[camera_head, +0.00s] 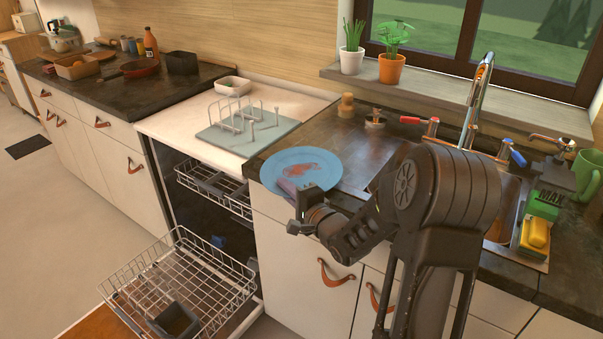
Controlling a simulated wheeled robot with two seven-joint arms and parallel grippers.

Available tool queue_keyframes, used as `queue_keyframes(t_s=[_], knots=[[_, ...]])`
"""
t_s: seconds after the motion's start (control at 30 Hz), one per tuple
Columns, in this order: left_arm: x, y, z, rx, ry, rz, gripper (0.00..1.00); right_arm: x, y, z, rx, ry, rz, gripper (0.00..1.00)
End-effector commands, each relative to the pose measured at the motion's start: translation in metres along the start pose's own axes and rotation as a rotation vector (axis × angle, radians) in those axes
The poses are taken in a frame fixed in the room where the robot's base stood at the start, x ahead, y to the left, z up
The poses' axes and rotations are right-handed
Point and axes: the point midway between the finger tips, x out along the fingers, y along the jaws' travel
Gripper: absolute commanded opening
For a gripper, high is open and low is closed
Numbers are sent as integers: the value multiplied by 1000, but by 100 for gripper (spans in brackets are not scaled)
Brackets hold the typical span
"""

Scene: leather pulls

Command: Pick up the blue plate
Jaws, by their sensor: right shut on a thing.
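The blue plate (316,158) has a reddish smear on its face and is at the counter's left front corner, over the edge. My right gripper (300,203) is at the plate's near rim and is shut on it. The plate looks slightly tilted; I cannot tell whether it still touches the counter. My right arm covers much of the counter and sink behind it. My left gripper is not in view.
An open dishwasher with its lower rack (180,275) pulled out stands to the left below. A drying rack (238,122) is on the white counter. The sink tap (478,95), a green mug (588,176) and a yellow sponge (536,234) are at the right.

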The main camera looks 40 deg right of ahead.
Motion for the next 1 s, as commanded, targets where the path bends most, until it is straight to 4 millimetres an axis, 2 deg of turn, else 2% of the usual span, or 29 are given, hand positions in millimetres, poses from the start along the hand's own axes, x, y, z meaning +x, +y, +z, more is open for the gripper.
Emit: queue_keyframes(t_s=[0.63, 0.87, 1.0], knots=[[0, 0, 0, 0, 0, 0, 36, -1, 6, 0, 5, 2, 14, 0], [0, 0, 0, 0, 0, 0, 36, -1, 4, 0, 4, 1, 12, 0], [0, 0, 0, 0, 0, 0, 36, -1, -4, 0, 3, 1, 9, 0]])
